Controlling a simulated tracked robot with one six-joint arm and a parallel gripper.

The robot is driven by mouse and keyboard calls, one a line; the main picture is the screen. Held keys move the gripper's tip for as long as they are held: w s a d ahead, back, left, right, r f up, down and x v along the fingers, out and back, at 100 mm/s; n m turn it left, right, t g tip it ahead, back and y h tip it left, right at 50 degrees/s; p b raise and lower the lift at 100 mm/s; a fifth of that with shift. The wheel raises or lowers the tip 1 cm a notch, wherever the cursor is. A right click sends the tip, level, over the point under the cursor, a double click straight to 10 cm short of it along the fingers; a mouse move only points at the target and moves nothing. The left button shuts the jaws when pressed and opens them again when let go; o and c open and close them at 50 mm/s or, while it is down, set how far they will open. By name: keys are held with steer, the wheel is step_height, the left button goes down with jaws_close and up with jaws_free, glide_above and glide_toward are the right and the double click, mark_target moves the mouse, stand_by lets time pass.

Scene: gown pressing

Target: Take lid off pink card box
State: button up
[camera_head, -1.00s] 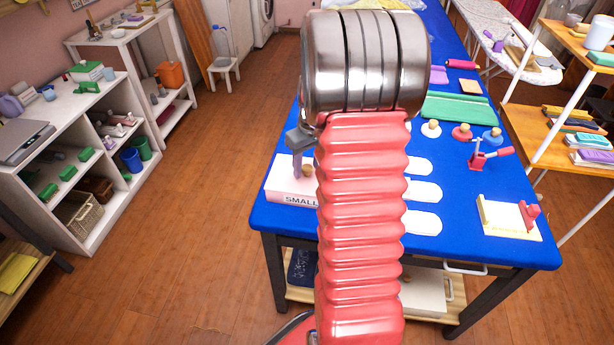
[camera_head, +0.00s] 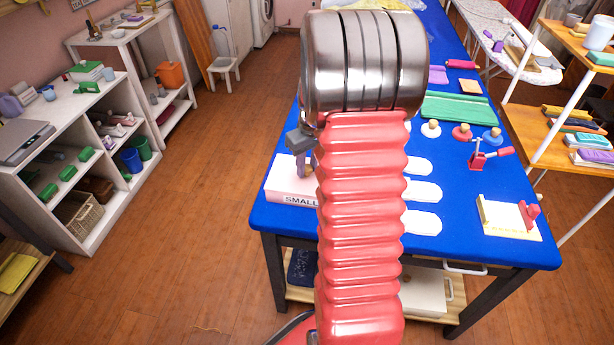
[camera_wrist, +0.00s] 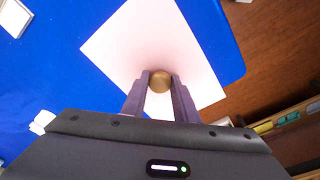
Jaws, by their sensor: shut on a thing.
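The pink card box (camera_head: 287,190), marked "SMALL", sits at the near left corner of the blue table, partly hidden behind my arm. Its pale pink lid (camera_wrist: 140,45) fills the middle of the wrist view, with a round brass-coloured knob (camera_wrist: 160,81) on top. My gripper (camera_wrist: 160,90) is shut on the knob, one purple finger on each side. In the head view my gripper (camera_head: 301,165) is just above the box, and its fingertips and the knob are mostly hidden. I cannot tell whether the lid is apart from the box.
White rounded pads (camera_head: 424,192) lie on the blue table (camera_head: 480,255) right of my arm. A cream board with a red part (camera_head: 508,217) and a red clamp (camera_head: 487,155) stand further right. The floor left of the table is clear.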

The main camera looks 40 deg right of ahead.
mark_target(307, 168)
steer(key=c, duration=0.3)
step_height(307, 168, up, 9)
steer(key=shift+r, duration=0.55)
stand_by(0.7)
